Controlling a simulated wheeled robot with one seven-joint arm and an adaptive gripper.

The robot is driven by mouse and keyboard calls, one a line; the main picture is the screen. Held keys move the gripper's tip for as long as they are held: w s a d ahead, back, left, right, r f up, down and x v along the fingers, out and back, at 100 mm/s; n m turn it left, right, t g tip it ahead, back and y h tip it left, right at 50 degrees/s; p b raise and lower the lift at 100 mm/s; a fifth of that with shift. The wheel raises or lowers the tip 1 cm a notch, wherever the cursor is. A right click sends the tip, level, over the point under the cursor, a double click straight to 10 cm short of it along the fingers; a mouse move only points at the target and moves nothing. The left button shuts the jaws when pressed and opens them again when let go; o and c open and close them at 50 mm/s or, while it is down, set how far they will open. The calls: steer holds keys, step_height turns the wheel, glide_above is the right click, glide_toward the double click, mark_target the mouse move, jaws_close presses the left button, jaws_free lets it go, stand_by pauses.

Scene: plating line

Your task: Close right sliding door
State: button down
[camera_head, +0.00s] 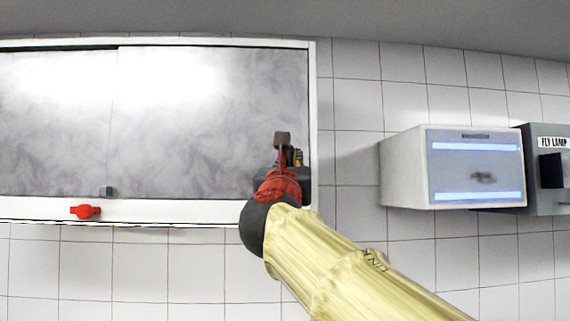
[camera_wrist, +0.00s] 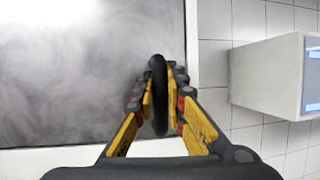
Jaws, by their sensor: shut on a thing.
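The right sliding door (camera_head: 205,120) is a smoky grey panel in a white frame. It spans from a vertical seam left of centre to the frame's right side, with no clear gap visible there. It also fills the left of the wrist view (camera_wrist: 70,70). My gripper (camera_wrist: 160,82) is shut on a dark upright handle (camera_wrist: 159,105) near the door's right edge. In the head view my gripper (camera_head: 284,155) is at the door's lower right, and the handle's lower part is hidden behind it.
The left door panel (camera_head: 50,120) lies beyond the seam. A small grey block (camera_head: 106,191) is at its lower right, and a red knob-like piece (camera_head: 85,211) is on the lower frame. A white box with lit strips (camera_head: 400,170) and a fly lamp (camera_head: 545,150) project from the tiled wall at right.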

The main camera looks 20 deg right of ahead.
steer(key=c, duration=1.8)
jaws_free()
steer(key=shift+d, duration=0.25)
steer(key=shift+s+a+f, duration=0.15)
steer(key=shift+s+a, duration=0.2)
steer(key=shift+s, duration=0.05)
steer(key=v, duration=1.1)
steer(key=shift+f, duration=0.1)
